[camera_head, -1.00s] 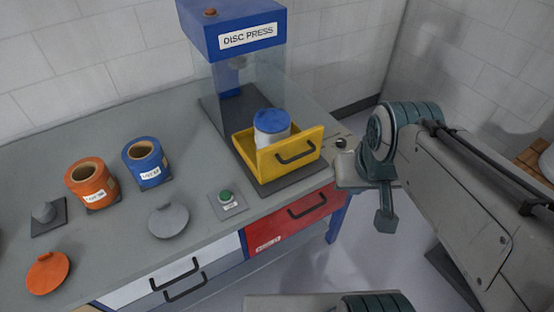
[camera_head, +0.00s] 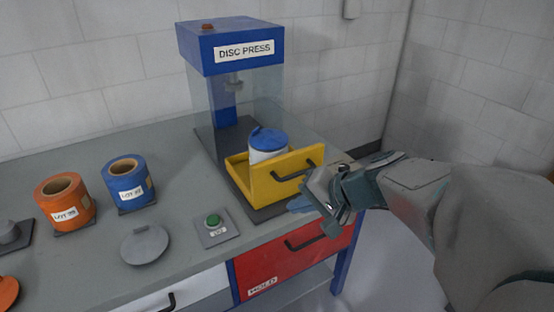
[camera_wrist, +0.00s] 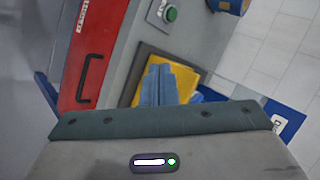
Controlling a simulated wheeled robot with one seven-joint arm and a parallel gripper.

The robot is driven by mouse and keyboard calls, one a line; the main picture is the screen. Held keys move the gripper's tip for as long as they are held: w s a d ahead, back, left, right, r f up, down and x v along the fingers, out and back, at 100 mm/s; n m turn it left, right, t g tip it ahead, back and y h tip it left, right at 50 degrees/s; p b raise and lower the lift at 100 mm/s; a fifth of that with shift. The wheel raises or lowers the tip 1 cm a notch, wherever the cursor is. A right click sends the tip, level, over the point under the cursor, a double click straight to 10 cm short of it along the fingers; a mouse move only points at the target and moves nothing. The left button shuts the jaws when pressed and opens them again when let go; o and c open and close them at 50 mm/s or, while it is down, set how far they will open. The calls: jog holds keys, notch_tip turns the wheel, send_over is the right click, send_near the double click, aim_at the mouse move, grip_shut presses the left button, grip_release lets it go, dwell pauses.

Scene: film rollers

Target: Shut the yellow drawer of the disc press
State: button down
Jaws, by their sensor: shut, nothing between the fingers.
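The disc press (camera_head: 238,50) stands at the back of the bench, with a blue top and clear walls. Its yellow drawer (camera_head: 285,182) is pulled out toward the front and has a dark handle. A white canister with a blue lid (camera_head: 268,142) sits upright in the drawer. My gripper (camera_head: 302,204) is shut and empty, low in front of the drawer's right part. In the wrist view my blue fingertips (camera_wrist: 163,82) overlap the yellow drawer front (camera_wrist: 145,66); I cannot tell whether they touch it.
A green button (camera_head: 213,220) on a grey plate lies left of the drawer. A red drawer marked HOLD (camera_head: 290,258) is below, closed.

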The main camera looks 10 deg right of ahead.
jog(key=w+d+f+m+t+h+b, duration=0.1)
jog(key=w+d+f+m+t+b, duration=0.35)
jog(key=d, duration=0.25)
jog(key=w+d+f+m+t+h+b, duration=0.1)
jog(key=w+d+f+m+t+b, duration=0.25)
jog(key=d+b, duration=0.2)
jog(key=shift+n+g, duration=0.3)
jog(key=shift+g, duration=0.3)
jog(key=x, duration=0.9)
jog(key=r+x, duration=0.1)
jog(key=x, duration=0.3)
jog(key=shift+w+d, duration=0.3)
jog(key=shift+w, duration=0.25)
